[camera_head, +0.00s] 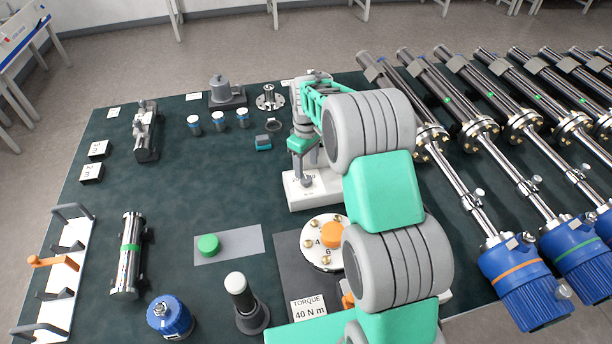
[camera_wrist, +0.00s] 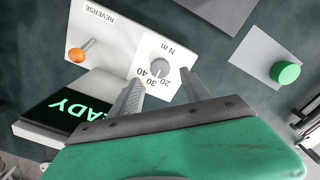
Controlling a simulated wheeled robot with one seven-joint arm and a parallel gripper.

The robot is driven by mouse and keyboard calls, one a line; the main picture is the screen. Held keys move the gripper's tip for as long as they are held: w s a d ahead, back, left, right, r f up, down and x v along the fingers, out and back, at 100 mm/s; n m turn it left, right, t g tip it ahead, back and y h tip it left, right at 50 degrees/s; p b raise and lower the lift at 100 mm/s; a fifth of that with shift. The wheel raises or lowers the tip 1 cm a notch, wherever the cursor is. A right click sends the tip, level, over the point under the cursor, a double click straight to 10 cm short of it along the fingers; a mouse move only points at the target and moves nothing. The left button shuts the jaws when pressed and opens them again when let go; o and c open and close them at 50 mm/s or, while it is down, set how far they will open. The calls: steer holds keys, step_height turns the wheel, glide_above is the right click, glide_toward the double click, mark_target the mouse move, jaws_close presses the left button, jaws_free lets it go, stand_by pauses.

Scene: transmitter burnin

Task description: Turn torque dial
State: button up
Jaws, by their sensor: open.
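The torque dial (camera_wrist: 159,68) is a small grey knob on a white panel (camera_wrist: 150,50), with the figures 20, 30 and 40 and "N m" printed around it. My gripper (camera_wrist: 161,77) is open, with one finger on each side of the dial in the wrist view; I cannot tell whether either finger touches it. In the head view my gripper (camera_head: 304,172) points down over the white control box (camera_head: 328,196), and the dial is hidden there. A card (camera_head: 309,308) reads "TORQUE 40 N m".
Beside the dial are an orange-tipped lever (camera_wrist: 78,55) marked "REVERSE" and a green-lit display (camera_wrist: 72,108), partly covered. A green button (camera_head: 208,244) sits on a grey plate at left. A round bolted plate (camera_head: 312,250) stands in front of the box. Long metal tubes (camera_head: 452,100) fill the right side.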

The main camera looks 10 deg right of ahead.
mark_target(306, 179)
step_height(306, 179, down, 5)
steer(key=shift+f+p, duration=0.2)
steer(key=shift+p, duration=0.25)
jaws_close()
stand_by(0.3)
